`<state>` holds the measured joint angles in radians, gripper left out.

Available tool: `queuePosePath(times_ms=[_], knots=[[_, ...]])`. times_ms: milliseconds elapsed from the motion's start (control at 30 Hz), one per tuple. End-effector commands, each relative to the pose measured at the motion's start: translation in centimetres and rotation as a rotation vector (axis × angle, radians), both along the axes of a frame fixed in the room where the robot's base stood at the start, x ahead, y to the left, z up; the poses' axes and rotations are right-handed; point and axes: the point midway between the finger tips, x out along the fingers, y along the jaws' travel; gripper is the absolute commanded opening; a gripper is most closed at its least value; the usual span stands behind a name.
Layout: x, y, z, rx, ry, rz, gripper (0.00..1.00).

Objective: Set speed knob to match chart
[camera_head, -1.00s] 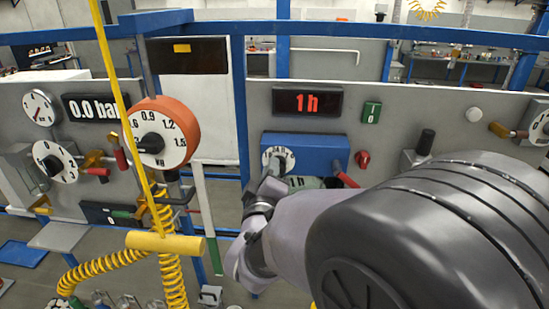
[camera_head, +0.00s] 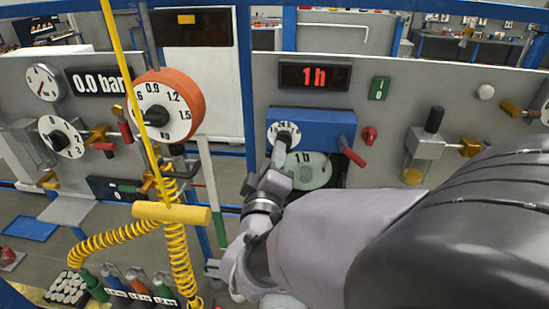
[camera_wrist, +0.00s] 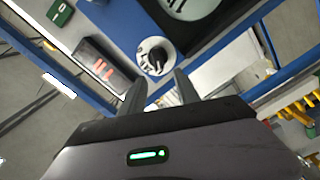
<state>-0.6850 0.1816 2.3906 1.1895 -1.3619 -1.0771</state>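A small dark knob on a round white dial (camera_head: 284,134) sits on the front of a blue box (camera_head: 318,125). My gripper (camera_head: 281,152) is just in front of this dial and partly covers it. In the wrist view the knob (camera_wrist: 156,59) lies just beyond and between my fingertips (camera_wrist: 158,78). The fingers are apart and nothing shows between them; contact with the knob cannot be made out. A black display (camera_head: 315,76) above the box reads "1h" in red. A pale round plate (camera_head: 308,170) below it also bears "1h". No thing marked as a speed chart can be made out.
A red-handled lever (camera_head: 353,157) and red knob (camera_head: 370,134) are right of the dial.

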Motion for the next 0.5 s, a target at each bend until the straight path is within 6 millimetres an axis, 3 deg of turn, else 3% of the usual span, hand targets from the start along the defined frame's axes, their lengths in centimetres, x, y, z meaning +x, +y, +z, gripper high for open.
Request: queuePosePath(times_ms=[100, 233, 333, 500], knots=[[-4.2, 0.4, 0.0, 0.000, -0.001, 0.008, 0.38], [-8.2, 0.5, -0.6, 0.007, -0.004, 0.007, 0.38], [-10.2, 0.5, -0.8, 0.006, -0.005, 0.003, 0.38], [-11.6, 0.4, -0.3, 0.003, -0.001, 0.002, 0.38]])
